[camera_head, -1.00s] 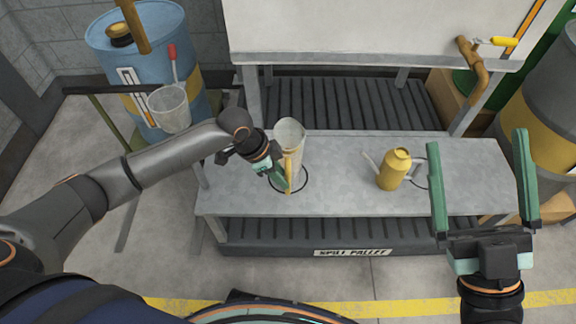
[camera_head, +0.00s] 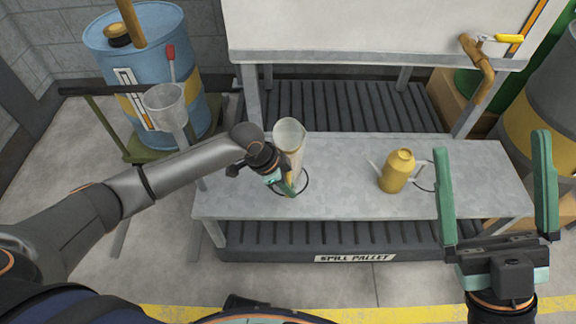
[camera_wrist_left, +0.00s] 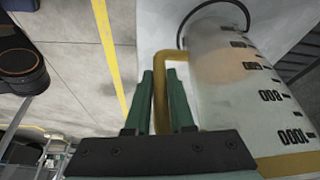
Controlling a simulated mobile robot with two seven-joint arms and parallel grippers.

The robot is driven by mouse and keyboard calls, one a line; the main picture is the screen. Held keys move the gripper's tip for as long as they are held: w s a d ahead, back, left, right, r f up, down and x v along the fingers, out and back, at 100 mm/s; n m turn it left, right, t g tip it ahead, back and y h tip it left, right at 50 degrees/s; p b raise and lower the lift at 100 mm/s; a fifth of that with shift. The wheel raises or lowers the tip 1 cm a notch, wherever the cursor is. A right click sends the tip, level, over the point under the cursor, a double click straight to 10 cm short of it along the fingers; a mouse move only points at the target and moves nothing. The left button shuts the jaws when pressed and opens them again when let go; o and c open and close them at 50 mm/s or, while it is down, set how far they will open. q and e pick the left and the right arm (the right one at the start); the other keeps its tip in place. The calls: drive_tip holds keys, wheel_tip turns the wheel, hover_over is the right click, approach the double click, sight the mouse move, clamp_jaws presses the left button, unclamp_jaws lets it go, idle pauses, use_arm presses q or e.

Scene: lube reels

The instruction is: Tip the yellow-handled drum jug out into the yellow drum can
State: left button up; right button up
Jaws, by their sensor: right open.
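The drum jug (camera_head: 290,140), a tall pale measuring cylinder with dark graduations and a yellow handle, stands upright at the bench's left part. In the left wrist view its body (camera_wrist_left: 235,75) is close on the right. My left gripper (camera_head: 290,192) is at the jug's near side; in the wrist view its fingers (camera_wrist_left: 160,75) stand close on either side of the yellow handle (camera_wrist_left: 160,100), shut on it. The yellow drum can (camera_head: 397,172), with a spout on its left, stands right of centre on the bench. My right gripper (camera_head: 491,142) is wide open and empty.
The grey bench (camera_head: 340,200) has free room between jug and can. Black rings mark its top. A blue drum (camera_head: 150,60) and a pale cup (camera_head: 166,98) on a post stand left. A brass tap (camera_head: 478,65) juts out back right.

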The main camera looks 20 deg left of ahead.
use_arm(q)
clamp_jaws()
idle(0.9)
drive_tip(key=shift+r, duration=0.1)
